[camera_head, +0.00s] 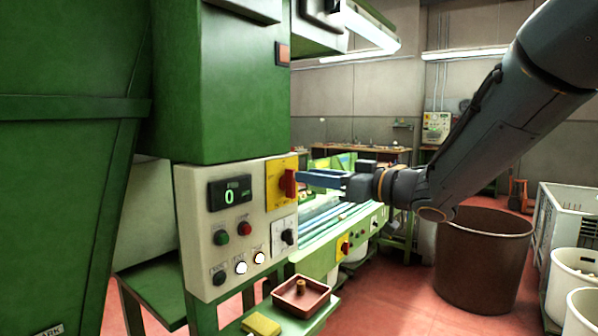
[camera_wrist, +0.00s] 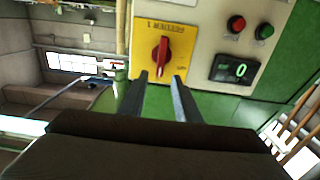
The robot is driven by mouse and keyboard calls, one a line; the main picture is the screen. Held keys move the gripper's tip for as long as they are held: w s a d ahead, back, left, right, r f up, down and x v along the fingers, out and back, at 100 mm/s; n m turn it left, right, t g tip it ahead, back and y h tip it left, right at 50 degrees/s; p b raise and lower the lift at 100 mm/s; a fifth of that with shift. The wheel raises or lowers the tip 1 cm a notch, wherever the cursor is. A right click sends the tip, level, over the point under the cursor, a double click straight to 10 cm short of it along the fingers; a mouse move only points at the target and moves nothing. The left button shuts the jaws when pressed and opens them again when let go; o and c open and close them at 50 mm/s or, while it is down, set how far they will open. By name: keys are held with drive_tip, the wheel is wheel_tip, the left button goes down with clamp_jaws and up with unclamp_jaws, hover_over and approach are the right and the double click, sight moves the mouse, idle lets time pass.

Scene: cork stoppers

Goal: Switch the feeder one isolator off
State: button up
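The feeder one isolator is a red rotary handle (camera_head: 287,184) on a yellow plate (camera_head: 277,166), at the upper right of the cream control panel. In the wrist view the red handle (camera_wrist: 162,56) stands lengthwise up the picture on the yellow plate (camera_wrist: 146,40), whose "FEEDER 1" label shows upside down. My gripper (camera_head: 304,178) is just right of the handle in the head view, pointing at it. In the wrist view my gripper (camera_wrist: 159,77) is open, with its fingertips apart and just below the handle. Nothing is between the fingers. Contact cannot be told.
The cream panel (camera_head: 199,187) also bears a display (camera_head: 230,193) reading 0, green (camera_head: 222,238) and red (camera_head: 244,229) buttons, a black selector (camera_head: 288,237) and lit white buttons. Below are a reddish tray (camera_head: 301,312) and a yellow block (camera_head: 261,326). A brown bin (camera_head: 482,265) stands right.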

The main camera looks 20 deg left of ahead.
sight(289, 184)
drive_tip(key=p+x, duration=0.1)
drive_tip(key=x, duration=0.3)
drive_tip(key=shift+w+a, duration=0.15)
drive_tip(key=shift+a, duration=0.15)
clamp_jaws()
